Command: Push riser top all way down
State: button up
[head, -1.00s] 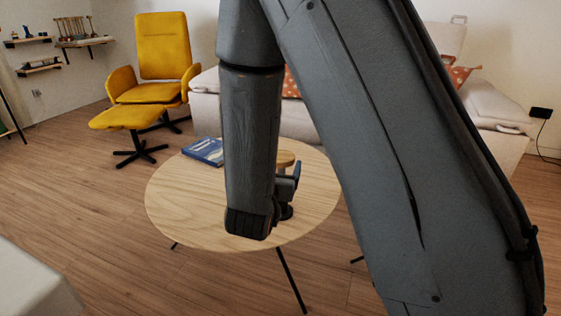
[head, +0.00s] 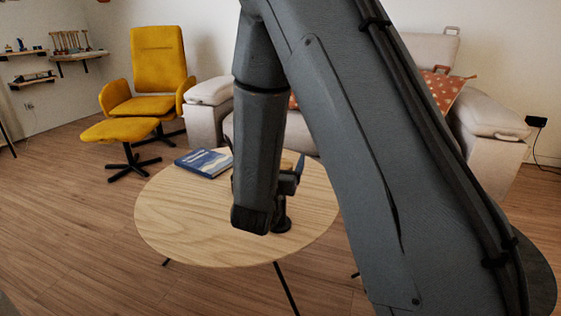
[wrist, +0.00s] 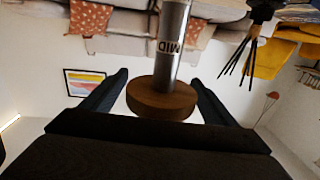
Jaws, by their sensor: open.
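The riser shows in the wrist view as a grey metal post (wrist: 171,45) marked "MID" with a round wooden top (wrist: 162,99). That view is upside down. My gripper (wrist: 158,80) is open, with one dark finger on each side of the wooden top; I cannot tell whether either touches it. My gripper (head: 297,172) is mostly hidden there too.
A blue book (head: 204,162) lies on the table left of my arm. A beige sofa (head: 208,105) stands behind the table. A yellow chair (head: 158,70) and footstool (head: 120,130) stand at the left. The tabletop's left and front are clear.

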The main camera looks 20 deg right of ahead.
jog(key=c, duration=1.5)
notch_tip(320, 180, down, 8)
jog(key=b, duration=0.2)
jog(key=shift+f+b, duration=0.15)
jog(key=shift+b, duration=0.25)
jog(key=o, duration=1.5)
jog(key=shift+w, duration=0.1)
jog(key=shift+a, duration=0.1)
jog(key=p+v, duration=0.2)
jog(key=v, duration=0.5)
jog(key=shift+s+a, duration=0.15)
jog(key=shift+s, duration=0.15)
jog(key=shift+a, duration=0.1)
